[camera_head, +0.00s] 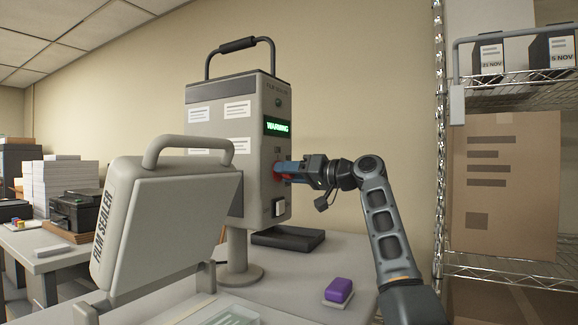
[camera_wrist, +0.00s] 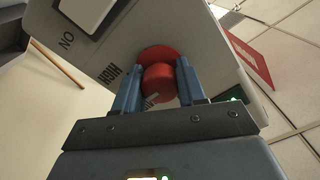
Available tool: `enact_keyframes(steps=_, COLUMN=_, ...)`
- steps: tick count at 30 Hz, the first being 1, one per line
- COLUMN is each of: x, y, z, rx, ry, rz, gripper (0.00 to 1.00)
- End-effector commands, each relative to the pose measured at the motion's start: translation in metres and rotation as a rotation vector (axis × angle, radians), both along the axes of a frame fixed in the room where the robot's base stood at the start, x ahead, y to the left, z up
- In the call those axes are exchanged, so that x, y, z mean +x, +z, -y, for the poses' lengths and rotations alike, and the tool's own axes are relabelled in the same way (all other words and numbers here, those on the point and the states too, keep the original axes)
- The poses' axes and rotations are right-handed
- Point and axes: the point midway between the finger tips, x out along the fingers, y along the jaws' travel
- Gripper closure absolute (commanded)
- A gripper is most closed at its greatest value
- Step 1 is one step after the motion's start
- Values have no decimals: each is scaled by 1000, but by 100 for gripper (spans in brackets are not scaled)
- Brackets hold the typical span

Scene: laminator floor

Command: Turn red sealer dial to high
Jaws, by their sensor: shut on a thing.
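The film sealer (camera_head: 236,120) is a grey machine on a round post, with a green display reading "WARMING". Its red dial (camera_wrist: 158,78) sits on the side panel, between the two blue fingers of my gripper (camera_wrist: 158,90) in the wrist view. My gripper is shut on the dial. The word "HIGH" (camera_wrist: 107,74) is printed on the panel beside the dial; other lettering is partly covered by the dial and fingers. In the head view my gripper (camera_head: 283,170) meets the panel below the display, and only a little red shows there.
A white rocker switch (camera_head: 279,208) is below the dial. The raised lid marked "FILM SEALER" (camera_head: 165,225) stands in front at left. A purple-topped block (camera_head: 338,291) and a black tray (camera_head: 287,238) are on the table. A wire shelf (camera_head: 510,270) with boxes stands at right.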

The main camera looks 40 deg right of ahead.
Motion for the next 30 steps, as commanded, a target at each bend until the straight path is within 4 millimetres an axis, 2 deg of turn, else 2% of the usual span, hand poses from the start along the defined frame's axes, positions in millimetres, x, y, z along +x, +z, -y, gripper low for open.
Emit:
enact_keyframes(steps=6, x=0, y=3, z=0, rx=186, ry=-2, rz=-69, gripper=90)
enact_keyframes(steps=15, x=0, y=2, z=0, rx=376, ry=-2, rz=-138, gripper=90)
enact_keyframes(steps=30, x=-1, y=0, z=1, rx=484, ry=-3, rz=-175, gripper=90)
